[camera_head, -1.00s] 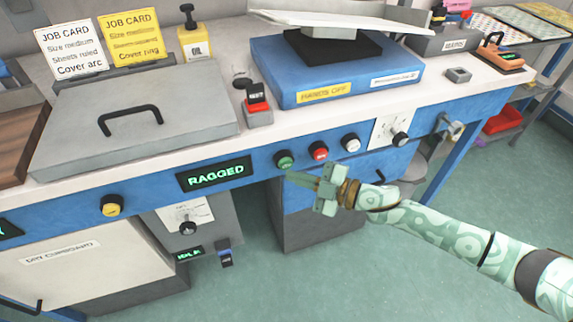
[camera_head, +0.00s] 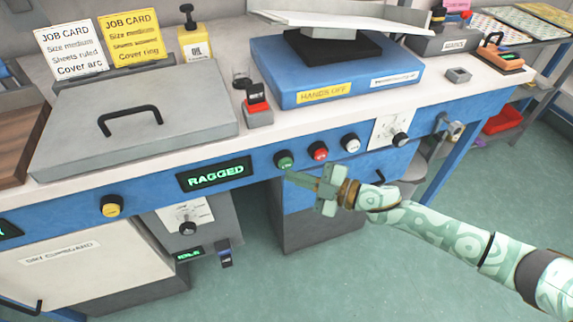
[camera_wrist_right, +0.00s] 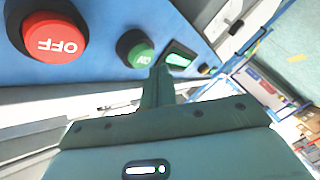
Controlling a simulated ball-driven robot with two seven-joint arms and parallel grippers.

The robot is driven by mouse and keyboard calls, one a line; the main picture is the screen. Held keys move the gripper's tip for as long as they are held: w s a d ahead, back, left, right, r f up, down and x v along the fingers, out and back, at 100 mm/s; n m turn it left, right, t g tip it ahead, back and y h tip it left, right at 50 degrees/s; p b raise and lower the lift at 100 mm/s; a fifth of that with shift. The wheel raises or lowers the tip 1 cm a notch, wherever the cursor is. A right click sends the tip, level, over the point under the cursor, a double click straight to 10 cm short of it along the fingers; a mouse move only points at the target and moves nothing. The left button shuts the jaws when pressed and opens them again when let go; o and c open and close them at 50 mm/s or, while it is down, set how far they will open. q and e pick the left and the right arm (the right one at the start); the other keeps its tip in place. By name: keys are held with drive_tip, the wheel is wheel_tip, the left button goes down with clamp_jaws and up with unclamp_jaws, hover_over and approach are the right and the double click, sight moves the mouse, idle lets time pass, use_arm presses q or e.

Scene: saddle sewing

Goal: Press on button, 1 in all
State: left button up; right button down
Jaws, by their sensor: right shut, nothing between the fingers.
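The green ON button (camera_head: 284,160) is on the blue front panel of the bench, at the left of a row of three. It also shows in the right wrist view (camera_wrist_right: 136,48), upside down, beside the large red OFF button (camera_wrist_right: 52,37). My right gripper (camera_head: 291,176) is shut and empty. Its fingertips (camera_wrist_right: 161,72) are close to the green button, slightly below it in the head view. I cannot tell whether they touch it. The red button (camera_head: 319,151) and a white button (camera_head: 350,143) lie to its right. My left gripper is out of view.
A lit display (camera_head: 215,174) reads RAGGED left of the buttons. A dial (camera_head: 399,139) is to their right and a yellow button (camera_head: 111,206) far left. Open floor lies in front.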

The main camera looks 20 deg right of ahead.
idle(0.8)
drive_tip(key=shift+w, duration=0.4)
drive_tip(key=shift+w, duration=0.1)
idle(0.4)
